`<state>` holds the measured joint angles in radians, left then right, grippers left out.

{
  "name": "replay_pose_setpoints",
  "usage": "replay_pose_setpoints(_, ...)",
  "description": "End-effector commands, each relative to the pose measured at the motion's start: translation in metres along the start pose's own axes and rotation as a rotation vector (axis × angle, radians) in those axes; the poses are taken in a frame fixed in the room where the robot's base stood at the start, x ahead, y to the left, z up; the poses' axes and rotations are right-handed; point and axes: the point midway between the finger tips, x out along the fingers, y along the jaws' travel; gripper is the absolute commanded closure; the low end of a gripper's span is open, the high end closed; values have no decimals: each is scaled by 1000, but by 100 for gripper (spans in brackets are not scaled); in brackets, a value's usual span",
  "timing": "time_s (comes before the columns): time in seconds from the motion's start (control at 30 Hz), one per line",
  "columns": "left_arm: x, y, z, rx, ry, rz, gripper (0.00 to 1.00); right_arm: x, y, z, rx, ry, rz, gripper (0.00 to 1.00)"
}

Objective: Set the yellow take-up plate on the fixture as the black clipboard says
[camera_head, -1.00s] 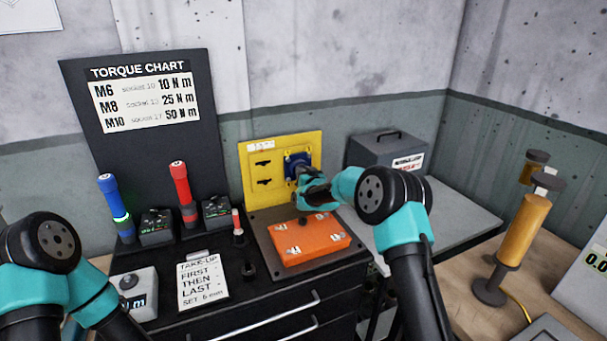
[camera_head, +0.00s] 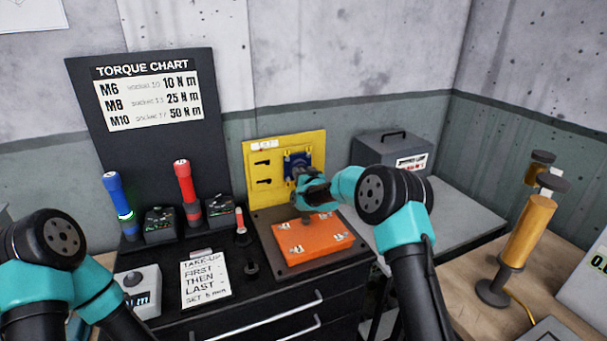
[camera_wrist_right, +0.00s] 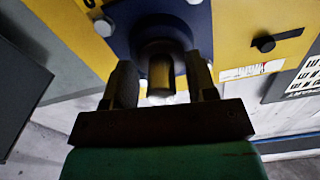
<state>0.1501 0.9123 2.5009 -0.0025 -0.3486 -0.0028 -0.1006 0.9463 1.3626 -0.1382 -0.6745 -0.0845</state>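The yellow take-up plate (camera_head: 265,199) stands upright at the back of the fixture, with dark slots and a blue block (camera_head: 288,158) on its face. My right gripper (camera_head: 299,173) is at the blue block. In the right wrist view, the fingers (camera_wrist_right: 160,88) lie either side of a short round knob (camera_wrist_right: 160,68) in front of the blue block (camera_wrist_right: 125,28); I cannot tell if they touch it. The clipboard (camera_head: 206,251) carries a white sheet reading "TAKE-UP FIRST THEN LAST SET", then a small blurred figure. My left arm shows at the left, its gripper out of view.
An orange block (camera_head: 312,240) lies on a dark base plate (camera_head: 273,256) below the yellow plate. Blue (camera_head: 119,203) and red (camera_head: 186,184) tools stand left. A grey box (camera_head: 388,158) is behind right; an orange cylinder (camera_head: 529,232) stands far right.

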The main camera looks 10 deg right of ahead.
Motion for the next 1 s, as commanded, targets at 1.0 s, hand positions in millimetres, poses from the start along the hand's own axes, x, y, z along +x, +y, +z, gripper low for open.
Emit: replay_pose_setpoints(1.0, 0, 0, 0, 0, 0, 0, 27, -50, -27, -37, 0, -1, -1, 48)
